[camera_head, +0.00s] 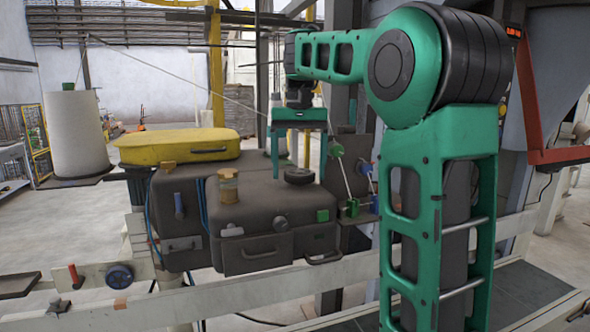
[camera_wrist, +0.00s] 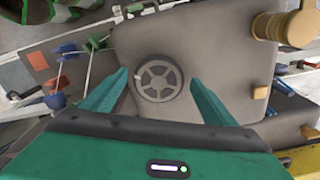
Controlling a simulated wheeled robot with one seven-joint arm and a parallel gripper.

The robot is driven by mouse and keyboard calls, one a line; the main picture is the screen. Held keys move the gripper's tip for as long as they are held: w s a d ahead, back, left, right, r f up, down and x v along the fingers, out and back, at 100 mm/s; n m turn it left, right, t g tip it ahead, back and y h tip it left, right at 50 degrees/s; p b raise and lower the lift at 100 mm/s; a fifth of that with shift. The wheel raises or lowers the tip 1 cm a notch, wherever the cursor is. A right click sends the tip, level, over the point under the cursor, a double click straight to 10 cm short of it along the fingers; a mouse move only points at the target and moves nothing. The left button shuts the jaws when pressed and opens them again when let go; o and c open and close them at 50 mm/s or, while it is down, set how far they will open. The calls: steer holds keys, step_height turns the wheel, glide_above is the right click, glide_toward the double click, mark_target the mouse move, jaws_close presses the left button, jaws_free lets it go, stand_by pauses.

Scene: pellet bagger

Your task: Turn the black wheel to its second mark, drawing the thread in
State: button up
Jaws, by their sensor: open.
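The black wheel (camera_head: 299,176) lies flat on top of the dark sewing head, near its right end. In the wrist view the wheel (camera_wrist: 159,78) shows as a spoked dark disc with a small pale mark at its left rim. My gripper (camera_head: 295,165) is above the wheel, pointing down. In the wrist view its two green fingers (camera_wrist: 160,82) are apart, one on each side of the wheel, with gaps between them and the rim. A pale thread (camera_head: 344,176) runs down beside green and blue guides, right of the wheel. Its path near the wheel is unclear.
A yellow cover (camera_head: 178,146) and a tan knob (camera_head: 228,186) are on the machine left of the wheel. A white thread cone (camera_head: 76,133) stands at far left. A pale rail (camera_head: 250,294) crosses in front. The machine top around the wheel is mostly clear.

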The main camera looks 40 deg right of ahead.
mark_target(298, 172)
steer(key=shift+r, duration=0.1)
steer(key=shift+r, duration=3.65)
